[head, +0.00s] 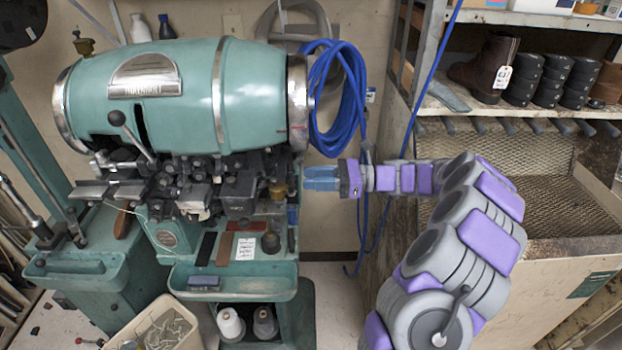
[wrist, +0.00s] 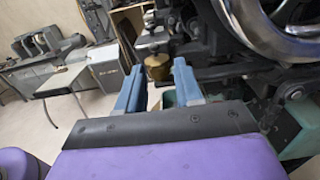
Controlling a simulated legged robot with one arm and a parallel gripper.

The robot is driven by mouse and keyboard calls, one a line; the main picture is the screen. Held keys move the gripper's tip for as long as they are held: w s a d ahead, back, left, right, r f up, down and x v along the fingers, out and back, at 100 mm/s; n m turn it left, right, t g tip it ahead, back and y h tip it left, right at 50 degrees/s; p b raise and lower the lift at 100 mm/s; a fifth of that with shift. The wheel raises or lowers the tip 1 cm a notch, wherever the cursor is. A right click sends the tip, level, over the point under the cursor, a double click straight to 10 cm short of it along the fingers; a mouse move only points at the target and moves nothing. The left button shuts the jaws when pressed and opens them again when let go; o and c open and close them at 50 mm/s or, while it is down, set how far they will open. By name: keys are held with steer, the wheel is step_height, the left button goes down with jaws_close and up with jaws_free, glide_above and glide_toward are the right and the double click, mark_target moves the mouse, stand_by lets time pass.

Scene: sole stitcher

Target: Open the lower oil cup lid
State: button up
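The lower oil cup (head: 278,191) is a small brass cup on the right side of the green sole stitcher (head: 190,95), below the metal ring of its barrel. In the wrist view the brass cup (wrist: 157,67) shows beyond my fingers, in line with the gap between them. Its lid is too small to make out clearly. My gripper (head: 308,179) is just right of the cup, pointing left at it, and looks apart from it. The two blue fingers (wrist: 157,85) are spread in the wrist view with nothing held between them.
A coiled blue hose (head: 340,95) hangs behind my gripper. Dark machine parts (wrist: 215,75) lie close to the right finger. A shelf (head: 470,103) with shoes stands at the right.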

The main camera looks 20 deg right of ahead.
mark_target(277, 181)
steer(key=shift+d, duration=0.15)
steer(key=shift+c, duration=0.7)
steer(key=shift+a, duration=0.2)
steer(key=shift+c, duration=0.7)
steer(key=a, duration=0.4)
steer(key=shift+r, duration=0.15)
jaws_close()
steer(key=shift+c, duration=1.4)
jaws_free()
steer(key=d, duration=0.3)
steer(key=o, duration=0.3)
steer(key=shift+d, duration=0.45)
steer(key=o, duration=0.5)
steer(key=shift+a, duration=1.65)
steer(key=shift+c, duration=0.2)
steer(key=p+v, duration=0.7)
steer(key=v, duration=0.9)
steer(key=shift+d+r, duration=0.35)
